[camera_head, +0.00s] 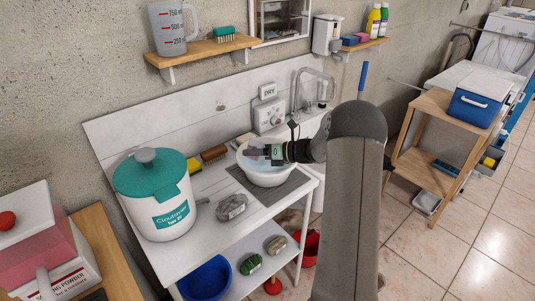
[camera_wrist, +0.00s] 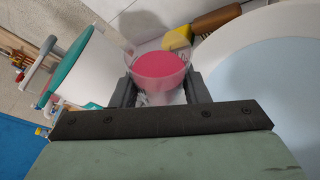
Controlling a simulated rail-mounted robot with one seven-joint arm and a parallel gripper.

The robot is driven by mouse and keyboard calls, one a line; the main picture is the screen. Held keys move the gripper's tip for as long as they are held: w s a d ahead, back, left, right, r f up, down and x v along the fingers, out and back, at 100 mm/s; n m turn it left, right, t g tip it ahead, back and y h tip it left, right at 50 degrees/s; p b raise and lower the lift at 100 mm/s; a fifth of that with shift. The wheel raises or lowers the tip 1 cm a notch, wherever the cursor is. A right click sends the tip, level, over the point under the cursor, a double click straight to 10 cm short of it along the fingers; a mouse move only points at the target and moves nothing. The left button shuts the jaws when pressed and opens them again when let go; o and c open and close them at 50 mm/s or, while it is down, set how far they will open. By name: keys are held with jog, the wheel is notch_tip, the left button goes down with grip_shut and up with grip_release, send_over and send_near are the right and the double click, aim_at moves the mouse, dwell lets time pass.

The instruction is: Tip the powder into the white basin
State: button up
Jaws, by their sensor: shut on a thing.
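My gripper (camera_wrist: 161,92) is shut on a clear cup (camera_wrist: 150,84) that holds bright pink powder (camera_wrist: 165,65). The powder is still in the cup; I cannot tell how far the cup is tilted. The white basin (camera_wrist: 222,52) stands to the right of the cup in the wrist view, with pale blue liquid inside. In the head view, the basin (camera_head: 268,180) stands on the white worktop, and my gripper (camera_head: 262,153) is above its rim. The cup is hard to make out there.
A white tub with a teal lid (camera_head: 157,195) stands left on the worktop (camera_head: 205,240). A grey stone-like block (camera_head: 231,207) lies before the basin. Brushes (camera_head: 214,154) lie behind it, near a tap (camera_head: 312,88). A blue bucket (camera_head: 205,279) is below.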

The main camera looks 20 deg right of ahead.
aim_at(263, 145)
jog(key=shift+d+r+m+y+p, duration=0.15)
jog(key=shift+r+m+y+p, duration=0.25)
jog(key=shift+m+p, duration=0.25)
dwell(1.4)
jog(key=shift+r+m+y+p, duration=0.35)
jog(key=shift+m+p, duration=0.25)
jog(key=shift+m, duration=0.15)
jog(key=shift+r+m+y+p, duration=0.35)
jog(key=shift+m+p, duration=0.25)
jog(key=shift+m, duration=0.1)
dwell(2.6)
jog(key=shift+w+r+m+t+y+p, duration=0.1)
jog(key=shift+r+m+t+y+p, duration=0.25)
jog(key=shift+m, duration=0.35)
dwell(0.9)
jog(key=shift+w+d, duration=0.1)
jog(key=shift+d, duration=0.1)
